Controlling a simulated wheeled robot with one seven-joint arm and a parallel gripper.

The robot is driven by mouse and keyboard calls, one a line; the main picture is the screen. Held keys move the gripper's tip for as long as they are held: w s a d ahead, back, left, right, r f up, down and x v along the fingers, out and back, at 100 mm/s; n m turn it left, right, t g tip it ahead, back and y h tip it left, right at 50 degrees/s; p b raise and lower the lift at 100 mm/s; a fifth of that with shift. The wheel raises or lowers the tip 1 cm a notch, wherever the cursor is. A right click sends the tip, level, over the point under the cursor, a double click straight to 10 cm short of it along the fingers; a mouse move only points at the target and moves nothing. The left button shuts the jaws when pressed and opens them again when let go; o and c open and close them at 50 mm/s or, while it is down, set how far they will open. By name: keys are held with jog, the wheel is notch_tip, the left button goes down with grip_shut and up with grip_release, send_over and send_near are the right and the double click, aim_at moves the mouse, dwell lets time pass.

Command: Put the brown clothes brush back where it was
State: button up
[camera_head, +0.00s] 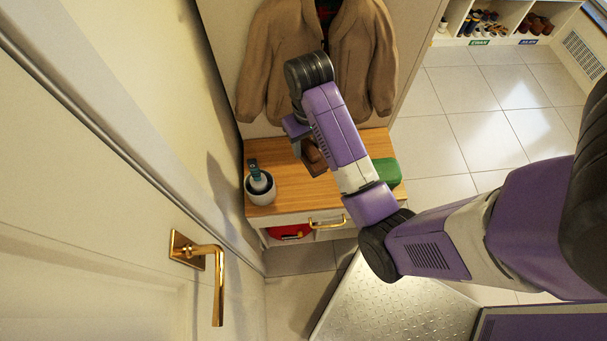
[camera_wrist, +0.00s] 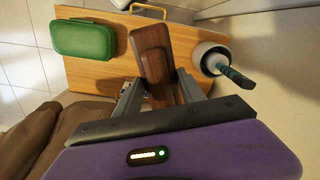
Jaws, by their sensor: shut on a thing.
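The brown clothes brush (camera_wrist: 152,55) is a long dark wooden piece in the wrist view. My gripper (camera_wrist: 160,95) is shut on it, one finger on each side. In the head view the brush (camera_head: 314,152) shows beside my gripper (camera_head: 306,146), over the wooden top of the small cabinet (camera_head: 268,154), partly hidden by my arm. I cannot tell whether the brush touches the top.
A white pot (camera_head: 260,188) with a teal-handled item stands at the left of the top. A green box (camera_head: 386,172) lies at the right. A brown jacket (camera_head: 270,60) hangs behind. A door with a gold handle (camera_head: 212,262) is at the left.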

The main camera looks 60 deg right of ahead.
jog(key=shift+a+f+b, duration=0.1)
jog(key=shift+f+b, duration=0.25)
jog(key=shift+b, duration=0.05)
jog(key=shift+f+b, duration=3.25)
jog(key=shift+f, duration=6.35)
jog(key=shift+f, duration=0.15)
jog(key=o, duration=1.2)
